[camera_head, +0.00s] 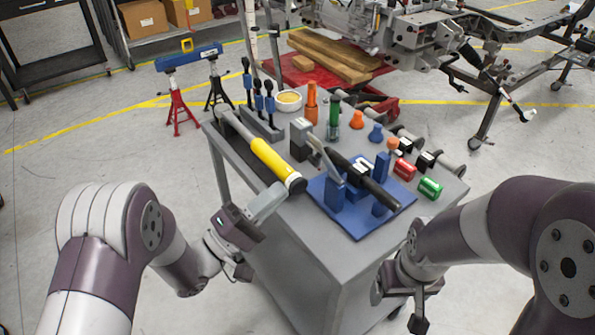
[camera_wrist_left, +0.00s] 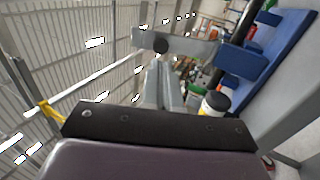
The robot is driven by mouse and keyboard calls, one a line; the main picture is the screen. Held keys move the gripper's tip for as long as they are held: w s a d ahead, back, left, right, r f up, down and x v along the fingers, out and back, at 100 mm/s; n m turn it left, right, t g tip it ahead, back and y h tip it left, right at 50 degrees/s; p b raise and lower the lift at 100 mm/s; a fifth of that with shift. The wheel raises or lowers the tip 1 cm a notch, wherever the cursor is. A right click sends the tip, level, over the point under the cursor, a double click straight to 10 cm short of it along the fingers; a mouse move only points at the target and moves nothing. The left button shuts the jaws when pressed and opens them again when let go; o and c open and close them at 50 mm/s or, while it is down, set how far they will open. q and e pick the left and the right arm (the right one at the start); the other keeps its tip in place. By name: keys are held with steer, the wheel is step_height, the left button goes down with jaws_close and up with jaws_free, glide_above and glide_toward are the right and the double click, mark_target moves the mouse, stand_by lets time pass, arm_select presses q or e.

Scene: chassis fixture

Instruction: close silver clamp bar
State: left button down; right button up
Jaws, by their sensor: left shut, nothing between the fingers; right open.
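The silver clamp bar (camera_head: 322,156) stands raised and tilted at the left end of the blue fixture (camera_head: 352,225), beside the black tube (camera_head: 372,184). In the left wrist view the silver bar (camera_wrist_left: 190,45), with a round black end, crosses beyond the fingertips. My left gripper (camera_head: 272,200) is shut and empty, at the cart's near left edge, left of and apart from the fixture. Its closed fingers also show in the left wrist view (camera_wrist_left: 161,75). My right gripper (camera_head: 418,312) is open, low at the right of the cart; its fingertips are partly hidden.
The yellow-handled tool (camera_head: 274,162) lies along the grey cart's left side, its black end close to my left gripper. Red (camera_head: 404,169) and green (camera_head: 430,188) cylinders lie right of the fixture. Orange and green bottles stand behind.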

arm_select(q)
steer(key=x, duration=0.6)
steer(key=shift+w+r, duration=0.1)
steer(key=shift+r, duration=0.05)
